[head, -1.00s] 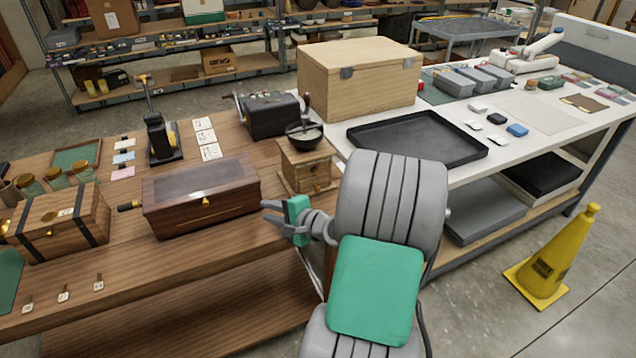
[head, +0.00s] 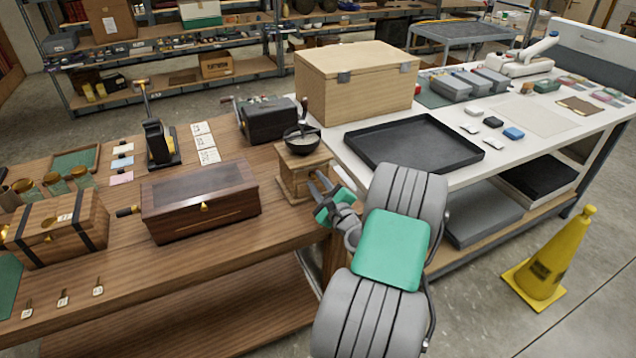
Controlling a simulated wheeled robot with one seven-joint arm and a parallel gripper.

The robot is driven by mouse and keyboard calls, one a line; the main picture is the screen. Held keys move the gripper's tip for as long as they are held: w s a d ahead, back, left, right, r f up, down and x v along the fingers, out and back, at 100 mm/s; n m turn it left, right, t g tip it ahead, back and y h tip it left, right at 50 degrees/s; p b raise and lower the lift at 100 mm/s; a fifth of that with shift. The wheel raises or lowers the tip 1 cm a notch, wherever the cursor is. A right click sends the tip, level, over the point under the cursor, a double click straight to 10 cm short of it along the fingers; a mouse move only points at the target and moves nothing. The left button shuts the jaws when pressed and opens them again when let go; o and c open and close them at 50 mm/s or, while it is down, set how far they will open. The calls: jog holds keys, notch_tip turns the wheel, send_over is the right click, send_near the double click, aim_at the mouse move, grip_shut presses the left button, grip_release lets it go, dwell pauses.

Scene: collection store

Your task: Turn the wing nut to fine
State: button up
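A wooden coffee mill (head: 297,178) with a dark metal bowl (head: 301,140) and a crank on top stands at the right end of the brown wooden table. I cannot make out a wing nut on it; it is too small or hidden. My gripper (head: 316,186) is at the mill's front right side, at about the height of its wooden body. Its fingers look apart, with nothing seen between them. They overlap the mill's edge in the picture, and I cannot tell whether they touch it.
A dark wooden box (head: 200,200) with a glazed lid lies left of the mill. A dark machine (head: 268,118) stands behind it. A large wooden case (head: 355,85) and a black tray (head: 412,145) are on the white table. A yellow cone (head: 545,258) stands on the floor at right.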

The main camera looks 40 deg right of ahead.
jog(key=shift+c, duration=0.6)
grip_shut()
dwell(0.7)
